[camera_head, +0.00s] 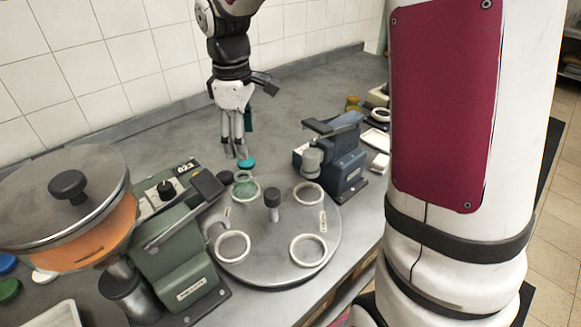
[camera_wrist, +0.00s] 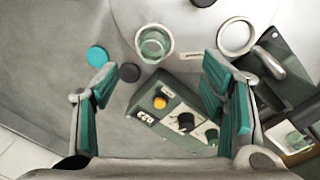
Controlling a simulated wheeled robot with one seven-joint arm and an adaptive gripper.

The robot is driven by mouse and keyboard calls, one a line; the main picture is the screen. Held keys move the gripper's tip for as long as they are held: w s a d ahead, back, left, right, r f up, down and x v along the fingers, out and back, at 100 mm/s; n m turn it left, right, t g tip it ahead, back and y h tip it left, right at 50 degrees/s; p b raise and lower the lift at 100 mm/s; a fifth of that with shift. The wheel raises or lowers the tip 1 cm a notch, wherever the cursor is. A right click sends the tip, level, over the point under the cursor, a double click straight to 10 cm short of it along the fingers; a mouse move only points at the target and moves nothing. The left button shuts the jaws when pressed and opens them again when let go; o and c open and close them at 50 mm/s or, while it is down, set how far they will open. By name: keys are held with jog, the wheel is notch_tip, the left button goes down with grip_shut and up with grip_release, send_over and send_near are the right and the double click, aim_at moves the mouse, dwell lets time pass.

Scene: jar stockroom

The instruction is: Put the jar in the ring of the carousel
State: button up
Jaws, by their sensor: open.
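A greenish glass jar (camera_head: 245,189) stands inside the back left ring of the grey round carousel (camera_head: 272,225). The wrist view shows the jar (camera_wrist: 152,45) from above, encircled by the white ring (camera_wrist: 170,50). Other carousel rings are empty, such as the front right ring (camera_head: 309,250). My gripper (camera_head: 236,152) points down behind the carousel, near the jar but apart from it. Its teal-padded fingers (camera_wrist: 160,85) are wide apart with nothing between them that they grip.
A teal lid (camera_head: 246,164) and a black disc (camera_wrist: 130,73) lie on the table by the carousel. A green machine with a hopper (camera_head: 175,255) stands left. A blue press (camera_head: 340,155) stands right. Free counter lies behind the carousel.

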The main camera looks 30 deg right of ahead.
jog(key=s+r+m+t, duration=0.2)
jog(key=s+m, duration=0.3)
jog(key=s, duration=0.7)
jog(key=s+r+m+t, duration=0.2)
jog(key=s+r+m, duration=0.3)
jog(key=s, duration=0.7)
jog(key=shift+s+r, duration=0.15)
jog(key=shift+s, duration=0.2)
